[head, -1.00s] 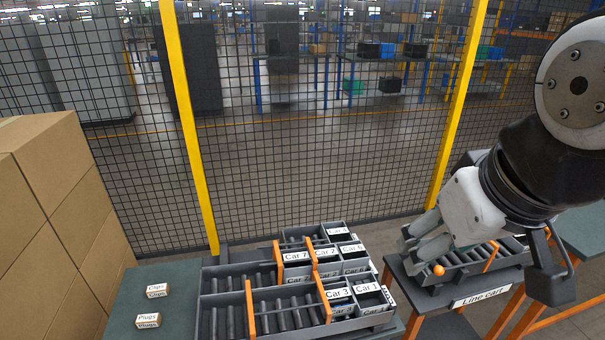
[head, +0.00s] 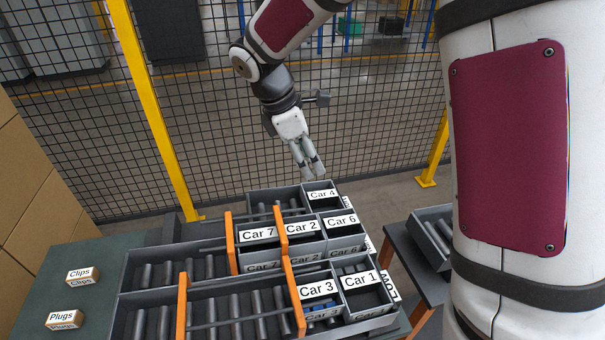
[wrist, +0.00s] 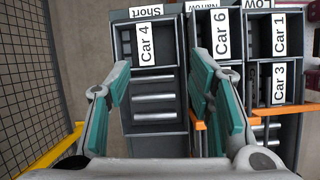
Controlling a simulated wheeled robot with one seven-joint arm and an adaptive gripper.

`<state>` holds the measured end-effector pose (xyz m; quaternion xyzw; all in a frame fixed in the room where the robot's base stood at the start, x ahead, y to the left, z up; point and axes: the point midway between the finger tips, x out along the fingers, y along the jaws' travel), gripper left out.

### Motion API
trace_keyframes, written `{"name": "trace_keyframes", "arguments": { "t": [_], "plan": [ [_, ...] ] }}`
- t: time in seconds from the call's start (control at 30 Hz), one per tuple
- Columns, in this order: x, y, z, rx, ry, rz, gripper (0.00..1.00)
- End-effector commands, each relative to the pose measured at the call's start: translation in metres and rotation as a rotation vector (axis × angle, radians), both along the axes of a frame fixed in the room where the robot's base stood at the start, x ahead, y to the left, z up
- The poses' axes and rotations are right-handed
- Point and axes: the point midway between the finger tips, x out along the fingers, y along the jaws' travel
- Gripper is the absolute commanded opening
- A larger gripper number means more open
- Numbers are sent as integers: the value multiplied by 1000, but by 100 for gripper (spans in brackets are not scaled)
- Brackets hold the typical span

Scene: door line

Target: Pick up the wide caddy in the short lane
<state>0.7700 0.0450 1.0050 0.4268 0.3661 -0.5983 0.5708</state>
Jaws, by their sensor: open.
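The short lane (wrist: 155,128) is the back lane of the rack, marked "Short" in the wrist view. At its labelled end sits one dark grey open-topped caddy, Car 4 (head: 322,195), with a white label; it also shows in the wrist view (wrist: 147,44). Bare rollers lie behind it. My gripper (head: 315,170) is above this lane, just beyond the caddy in the head view, fingers pointing down. In the wrist view my open gripper (wrist: 161,66) has its two teal-padded fingers apart, with the caddy beyond the tips. Nothing is between the fingers.
The narrow lane beside it holds Car 6 (head: 341,222), Car 2 and Car 7, with orange dividers. The front lane holds Car 1 (head: 360,282) and Car 3. Clips (head: 82,275) and Plugs (head: 65,320) boxes stand left. A mesh fence (head: 215,140) rises behind.

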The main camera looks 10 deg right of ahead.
Motion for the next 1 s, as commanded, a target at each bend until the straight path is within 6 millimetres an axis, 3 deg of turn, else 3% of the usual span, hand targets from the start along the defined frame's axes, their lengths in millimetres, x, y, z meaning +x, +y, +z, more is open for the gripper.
{"name": "trace_keyframes", "arguments": {
  "t": [0.03,0.23,0.6,1.0],
  "plan": [
    [8,3,-15,-5,22,30,48],
    [17,4,-35,-15,54,83,48],
    [17,-20,-93,-15,55,81,48],
    [19,-31,-120,-14,54,80,48]
  ]
}}
